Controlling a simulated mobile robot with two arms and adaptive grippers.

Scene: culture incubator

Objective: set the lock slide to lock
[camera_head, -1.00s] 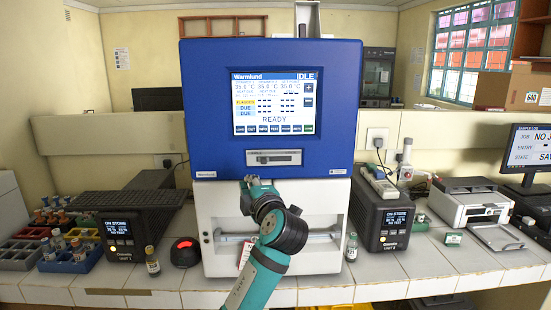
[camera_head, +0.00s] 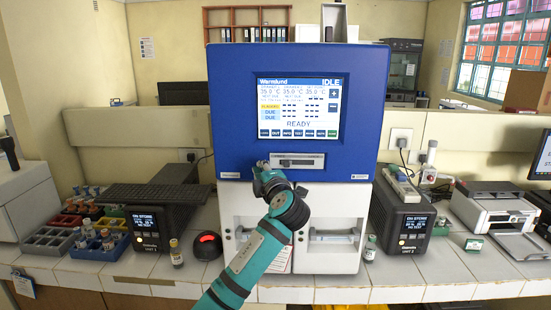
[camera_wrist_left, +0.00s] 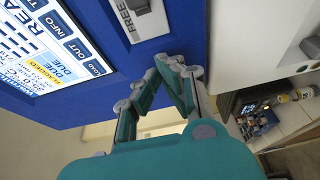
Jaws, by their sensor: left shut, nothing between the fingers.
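The lock slide (camera_head: 298,161) is a pale plate with a slot, set in the blue front of the incubator (camera_head: 370,120) below its screen. In the left wrist view part of the slide plate (camera_wrist_left: 152,24) shows at the top with the word FREE. My left gripper (camera_head: 262,166) is at the left end of the plate, close to the blue front. In the left wrist view its fingers (camera_wrist_left: 176,64) are shut and empty, beside the plate's FREE end. I cannot tell whether they touch the front. My right gripper is not in view.
The screen (camera_head: 300,105) reads IDLE and READY. Dark units stand left (camera_head: 155,220) and right (camera_head: 403,220) of the incubator. A red-topped device (camera_head: 207,245), vials and coloured racks (camera_head: 60,235) are on the tiled bench. A printer (camera_head: 495,205) is at right.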

